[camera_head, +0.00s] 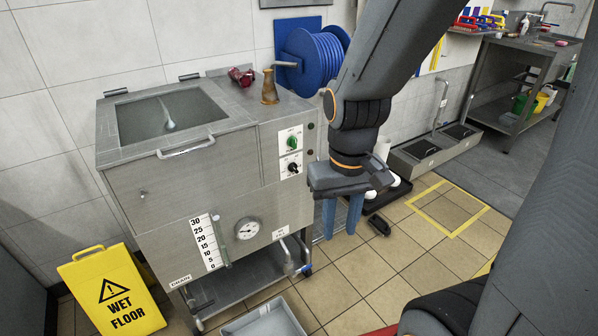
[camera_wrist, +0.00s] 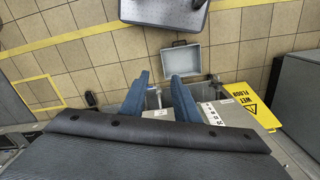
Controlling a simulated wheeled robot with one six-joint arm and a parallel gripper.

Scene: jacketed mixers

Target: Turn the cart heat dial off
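The steel jacketed cart (camera_head: 190,195) stands at the left in the head view. Its upper right front panel carries a green dial (camera_head: 292,142) and, below it, a black dial (camera_head: 293,168), each on a white plate. The plate lettering is too small to read, so I cannot tell which is the heat dial. My gripper (camera_head: 341,216) hangs right of the panel and lower than the dials, with its blue fingers apart and empty. In the wrist view my gripper (camera_wrist: 161,92) is also open, with part of the cart (camera_wrist: 205,93) beyond the fingers; no dial shows there.
A yellow wet floor sign (camera_head: 112,290) stands left of the cart. A grey bin (camera_head: 265,322) is on the floor in front. A gauge (camera_head: 248,228) and a pipe with a valve (camera_head: 290,262) sit low on the cart.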

